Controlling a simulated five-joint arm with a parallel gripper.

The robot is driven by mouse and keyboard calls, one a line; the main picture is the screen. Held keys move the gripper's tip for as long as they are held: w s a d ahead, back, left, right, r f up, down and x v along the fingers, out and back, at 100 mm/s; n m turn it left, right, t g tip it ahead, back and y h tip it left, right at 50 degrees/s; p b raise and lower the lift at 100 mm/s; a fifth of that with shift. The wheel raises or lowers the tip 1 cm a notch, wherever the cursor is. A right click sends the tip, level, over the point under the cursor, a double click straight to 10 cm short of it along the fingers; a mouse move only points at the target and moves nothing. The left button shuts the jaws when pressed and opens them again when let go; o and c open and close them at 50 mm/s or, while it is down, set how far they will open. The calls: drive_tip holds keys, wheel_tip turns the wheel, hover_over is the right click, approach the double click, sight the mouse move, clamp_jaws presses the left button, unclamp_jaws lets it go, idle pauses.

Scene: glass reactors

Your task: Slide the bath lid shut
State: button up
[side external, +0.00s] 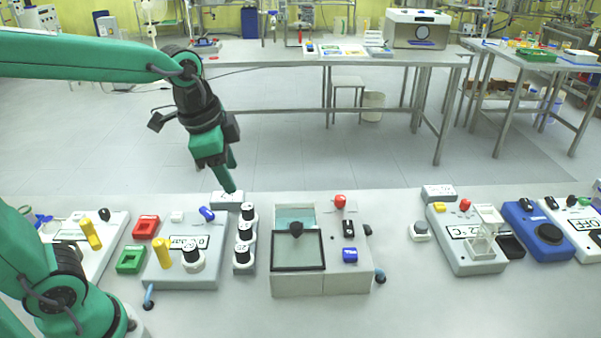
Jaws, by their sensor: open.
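The bath (347,275) is a white box standing on the bench near the middle of the side external view. Its lid (298,267) is a dark-framed clear panel with a black knob (296,229) at its far edge. The lid lies over the near part of the bath's opening. Bluish water (293,215) shows uncovered in the far part. My gripper (231,185) hangs above the bench, to the left of and beyond the bath. It is open and empty, apart from the lid and knob.
A stand with several black-capped weights (245,240) is just left of the bath. Left of it is a device (180,270) with knobs. On the bath's right panel are a red knob (340,201) and a blue switch (350,255).

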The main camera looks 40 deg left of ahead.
drive_tip(key=w+d+f+m+g, duration=0.1)
drive_tip(key=w+d+f+m, duration=0.2)
drive_tip(key=w+m, duration=0.25)
drive_tip(key=m+g, duration=0.2)
drive_tip(key=m, duration=0.2)
hover_over(296, 225)
wheel_tip(296, 225, down, 5)
drive_tip(key=shift+r, duration=0.2)
drive_tip(key=shift+f, duration=0.1)
drive_tip(key=shift+f, duration=3.8)
drive_tip(key=shift+c, duration=0.4)
clamp_jaws()
